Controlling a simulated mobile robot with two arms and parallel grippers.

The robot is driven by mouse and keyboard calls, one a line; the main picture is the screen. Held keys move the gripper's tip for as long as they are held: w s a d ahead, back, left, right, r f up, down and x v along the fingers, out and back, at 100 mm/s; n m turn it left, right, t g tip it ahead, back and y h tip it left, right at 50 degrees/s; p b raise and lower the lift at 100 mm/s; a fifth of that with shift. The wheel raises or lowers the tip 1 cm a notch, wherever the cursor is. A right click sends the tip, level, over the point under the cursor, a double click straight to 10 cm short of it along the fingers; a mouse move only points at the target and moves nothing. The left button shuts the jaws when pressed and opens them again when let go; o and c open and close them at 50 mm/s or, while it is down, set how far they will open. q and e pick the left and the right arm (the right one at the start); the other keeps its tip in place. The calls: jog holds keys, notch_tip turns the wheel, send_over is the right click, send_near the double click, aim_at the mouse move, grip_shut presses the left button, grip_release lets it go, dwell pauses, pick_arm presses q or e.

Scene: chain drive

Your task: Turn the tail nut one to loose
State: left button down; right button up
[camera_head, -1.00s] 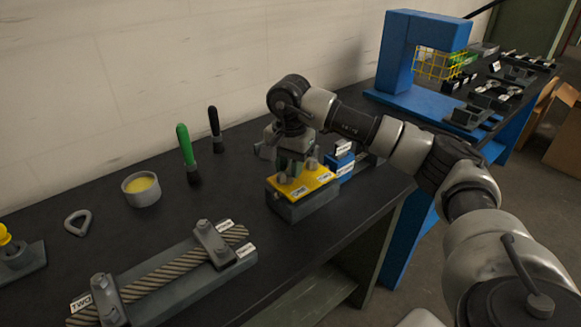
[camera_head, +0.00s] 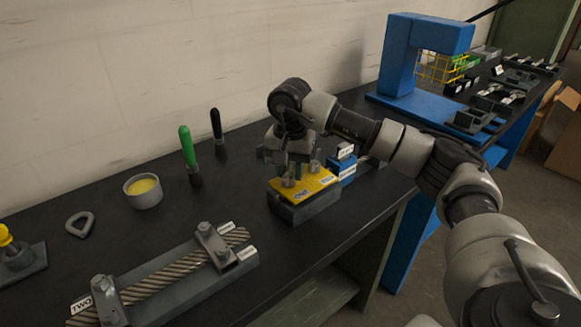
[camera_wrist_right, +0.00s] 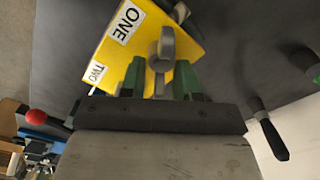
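A block with a yellow top plate (camera_head: 319,182) stands on the dark bench in the head view, with two upright grey nuts on it. My right gripper (camera_head: 290,168) points down over this plate, close to the front-left nut (camera_head: 288,181). The other nut (camera_head: 315,165) stands to its right. In the right wrist view the yellow plate (camera_wrist_right: 187,75) carries labels ONE (camera_wrist_right: 124,22) and TWO (camera_wrist_right: 95,73). A grey ring-topped nut (camera_wrist_right: 162,55) stands between the green fingers of my right gripper (camera_wrist_right: 160,82). The fingers are apart, with narrow gaps beside the nut. My left gripper is not in view.
A small blue box (camera_head: 342,170) sits just behind the block. A rope clamp fixture (camera_head: 180,285) lies at front left. A yellow-filled cup (camera_head: 143,192) and green-handled (camera_head: 187,150) and black-handled (camera_head: 217,125) brushes stand behind. The bench between them is clear.

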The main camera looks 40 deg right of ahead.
aim_at(291, 165)
jog(key=shift+o, duration=0.2)
jog(key=shift+f, duration=0.1)
jog(key=shift+r, duration=0.6)
notch_tip(291, 165, up, 10)
jog(key=shift+w+f, duration=0.1)
jog(key=shift+f, duration=0.1)
jog(key=shift+f, duration=0.1)
